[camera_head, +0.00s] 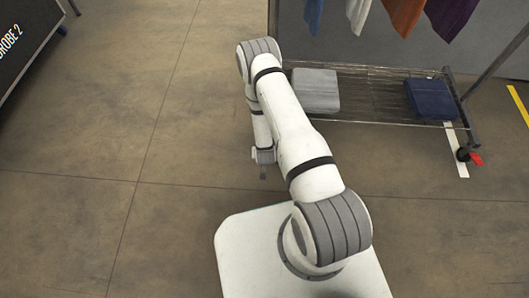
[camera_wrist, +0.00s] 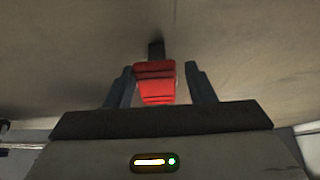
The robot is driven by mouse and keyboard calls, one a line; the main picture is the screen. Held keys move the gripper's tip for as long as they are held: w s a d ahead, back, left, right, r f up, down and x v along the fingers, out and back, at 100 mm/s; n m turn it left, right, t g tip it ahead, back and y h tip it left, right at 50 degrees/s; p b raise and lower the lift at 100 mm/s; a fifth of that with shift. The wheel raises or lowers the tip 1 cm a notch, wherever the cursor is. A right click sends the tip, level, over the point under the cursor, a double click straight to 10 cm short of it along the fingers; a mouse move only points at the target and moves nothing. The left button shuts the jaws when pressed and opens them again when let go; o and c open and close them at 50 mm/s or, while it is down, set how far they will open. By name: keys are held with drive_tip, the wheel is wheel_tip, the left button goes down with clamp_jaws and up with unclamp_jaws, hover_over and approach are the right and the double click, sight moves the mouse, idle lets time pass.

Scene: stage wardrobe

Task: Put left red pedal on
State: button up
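In the wrist view, a red pedal (camera_wrist: 155,82) with dark ridges appears between the two dark fingers of my gripper (camera_wrist: 163,82). The fingers are apart, and a gap shows between the pedal and the right finger. A dark piece sticks out beyond the pedal. In the head view, my gripper (camera_head: 263,170) points down near the floor, left of the clothes rack (camera_head: 385,122). No red pedal shows at the rack's left end there; my arm covers that part. Another red pedal (camera_head: 476,160) sits at the caster on the rack's right end.
The rack's wire shelf holds a grey folded cloth (camera_head: 316,90) and a blue folded cloth (camera_head: 431,99). Garments (camera_head: 402,12) hang above. A dark case (camera_head: 25,40) stands at the upper left. The concrete floor at left is clear.

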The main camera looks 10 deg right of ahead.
drive_tip(key=shift+o, duration=1.3)
drive_tip(key=shift+d, duration=0.1)
drive_tip(key=shift+s, duration=0.1)
drive_tip(key=p+v, duration=0.3)
drive_tip(key=v, duration=0.4)
drive_tip(key=shift+r, duration=0.35)
drive_tip(key=shift+s, duration=0.1)
drive_tip(key=w+a+r+y+p, duration=0.1)
drive_tip(key=w+r+p, duration=0.25)
drive_tip(key=r, duration=0.85)
drive_tip(key=w+a+r+p, duration=0.1)
drive_tip(key=w+r+p, duration=0.3)
drive_tip(key=r, duration=0.8)
wheel_tip(320, 180, up, 25)
drive_tip(key=s+n+g+y+p, duration=0.1)
drive_tip(key=s+n+g+p, duration=0.15)
drive_tip(key=p, duration=0.65)
drive_tip(key=s+r+p, duration=0.4)
drive_tip(key=s+r, duration=0.3)
drive_tip(key=r, duration=0.4)
drive_tip(key=s+d+r+p, duration=0.1)
drive_tip(key=s+r+p, duration=0.4)
drive_tip(key=r, duration=0.7)
drive_tip(key=s+d+r+n+p, duration=0.1)
drive_tip(key=s+r+p, duration=0.4)
drive_tip(key=s+r, duration=0.4)
wheel_tip(320, 180, up, 3)
drive_tip(key=shift+s+r+g, duration=0.15)
drive_tip(key=shift+s+g, duration=0.25)
drive_tip(key=shift+g, duration=0.05)
